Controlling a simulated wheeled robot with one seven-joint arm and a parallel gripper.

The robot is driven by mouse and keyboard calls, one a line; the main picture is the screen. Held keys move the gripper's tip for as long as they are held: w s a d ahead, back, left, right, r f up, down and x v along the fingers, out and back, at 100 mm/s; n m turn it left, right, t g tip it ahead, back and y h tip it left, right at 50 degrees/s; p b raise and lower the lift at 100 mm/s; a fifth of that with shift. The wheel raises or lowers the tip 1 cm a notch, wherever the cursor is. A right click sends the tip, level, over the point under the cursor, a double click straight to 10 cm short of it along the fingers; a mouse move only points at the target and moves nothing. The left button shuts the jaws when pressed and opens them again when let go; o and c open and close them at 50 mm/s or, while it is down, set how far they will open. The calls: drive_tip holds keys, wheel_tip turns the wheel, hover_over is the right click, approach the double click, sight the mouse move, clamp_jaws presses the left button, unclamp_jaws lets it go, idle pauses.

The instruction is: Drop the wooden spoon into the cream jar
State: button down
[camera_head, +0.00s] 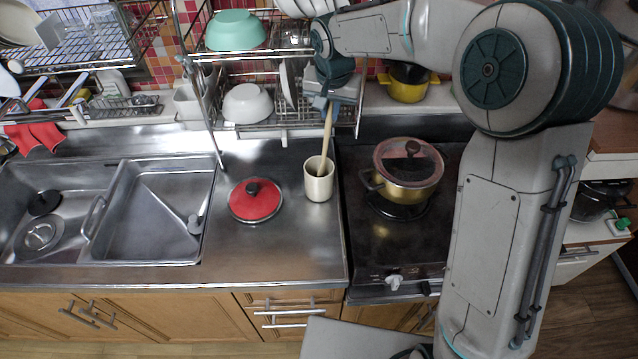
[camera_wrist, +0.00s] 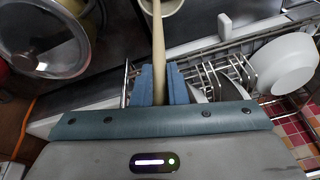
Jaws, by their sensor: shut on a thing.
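The wooden spoon (camera_head: 327,130) is held by its upper part in my gripper (camera_head: 331,98) and hangs down, slightly tilted. Its lower end meets the mouth of the cream jar (camera_head: 319,187) and appears to be inside it. The jar stands upright on the steel counter, left of the stove. In the wrist view, the blue fingers of my gripper (camera_wrist: 161,85) are shut on the spoon's pale shaft (camera_wrist: 158,42). The shaft runs up to the jar (camera_wrist: 170,7), which is cut off by the top edge. The gripper is above the jar.
A red lid (camera_head: 255,202) lies left of the jar. A gold pot (camera_head: 405,185) with a glass lid stands on the stove to the right. A dish rack with a white bowl (camera_head: 246,104) is close behind the gripper. The sink (camera_head: 150,225) is at left.

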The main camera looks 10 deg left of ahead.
drive_tip(key=c, duration=1.4)
unclamp_jaws()
drive_tip(key=shift+o, duration=0.2)
drive_tip(key=shift+r, duration=0.1)
drive_tip(key=a+b+v, duration=0.1)
drive_tip(key=b+v, duration=0.1)
drive_tip(key=v, duration=1.1)
drive_tip(key=shift+d+r, duration=0.3)
drive_tip(key=shift+d, duration=0.2)
drive_tip(key=shift+s, duration=0.15)
drive_tip(key=s+d+f, duration=0.5)
drive_tip(key=s+d, duration=0.6)
drive_tip(key=d, duration=0.1)
drive_tip(key=s+d+f+t, duration=0.1)
drive_tip(key=s+d+f, duration=0.5)
drive_tip(key=s+d, duration=0.6)
drive_tip(key=shift+s+d+h, duration=0.2)
drive_tip(key=shift+d+h, duration=0.05)
drive_tip(key=shift+h, duration=0.15)
